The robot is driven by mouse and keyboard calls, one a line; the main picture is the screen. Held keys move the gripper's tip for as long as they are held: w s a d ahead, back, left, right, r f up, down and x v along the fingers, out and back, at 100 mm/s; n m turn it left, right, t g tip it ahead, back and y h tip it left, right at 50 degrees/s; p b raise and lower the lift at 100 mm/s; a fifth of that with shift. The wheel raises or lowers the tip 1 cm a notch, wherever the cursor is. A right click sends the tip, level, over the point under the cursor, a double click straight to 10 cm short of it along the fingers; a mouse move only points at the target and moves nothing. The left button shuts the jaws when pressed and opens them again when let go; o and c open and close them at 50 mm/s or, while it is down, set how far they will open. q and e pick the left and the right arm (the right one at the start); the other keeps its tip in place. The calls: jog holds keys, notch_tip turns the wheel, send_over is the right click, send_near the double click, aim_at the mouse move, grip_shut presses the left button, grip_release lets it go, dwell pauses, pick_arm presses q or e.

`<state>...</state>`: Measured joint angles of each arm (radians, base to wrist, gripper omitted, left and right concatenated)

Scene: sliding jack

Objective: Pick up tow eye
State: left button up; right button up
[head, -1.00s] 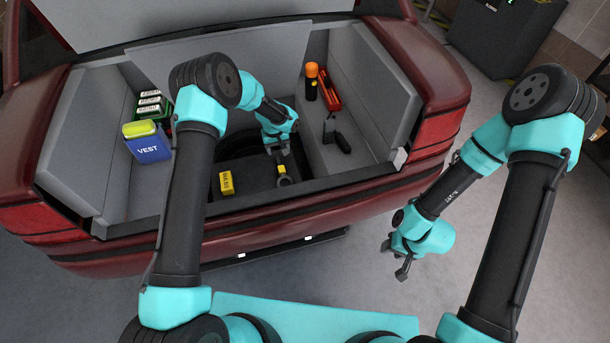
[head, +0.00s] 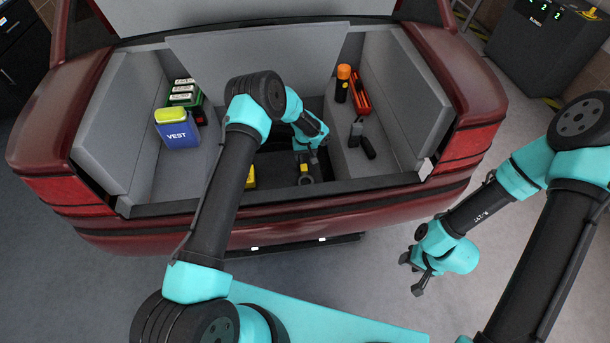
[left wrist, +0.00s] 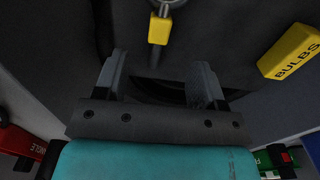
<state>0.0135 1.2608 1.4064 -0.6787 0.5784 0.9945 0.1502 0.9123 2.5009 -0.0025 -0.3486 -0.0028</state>
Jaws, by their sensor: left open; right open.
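The tow eye (head: 306,180) lies on the dark trunk floor, its ring toward the rear bumper. In the left wrist view its ring (left wrist: 167,3) is cut by the top edge, with a yellow tag (left wrist: 160,28) below and a dark shank running down toward the jaws. My left gripper (head: 304,158) is in the trunk just behind the ring; in its wrist view the open jaws (left wrist: 160,65) stand either side of the shank's line, empty. Contact cannot be told. My right gripper (head: 411,277) is open and empty outside the car, right of the bumper.
A yellow bulbs box (head: 250,178) lies left of the tow eye, partly behind my left arm. A blue vest pack (head: 178,134) and green box (head: 186,96) stand on the left ledge. An orange-topped flashlight (head: 342,84), red case (head: 361,95) and black items (head: 361,138) are on the right.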

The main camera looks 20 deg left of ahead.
pick_arm(q)
send_over(305, 170)
jog(key=shift+f, duration=2.6)
jog(key=shift+f, duration=0.1)
jog(key=shift+a+f, duration=0.1)
jog(key=shift+f, duration=2.4)
jog(key=shift+c, duration=0.4)
grip_shut()
jog(key=shift+r, duration=0.1)
notch_tip(305, 170, up, 9)
jog(key=shift+r, duration=0.45)
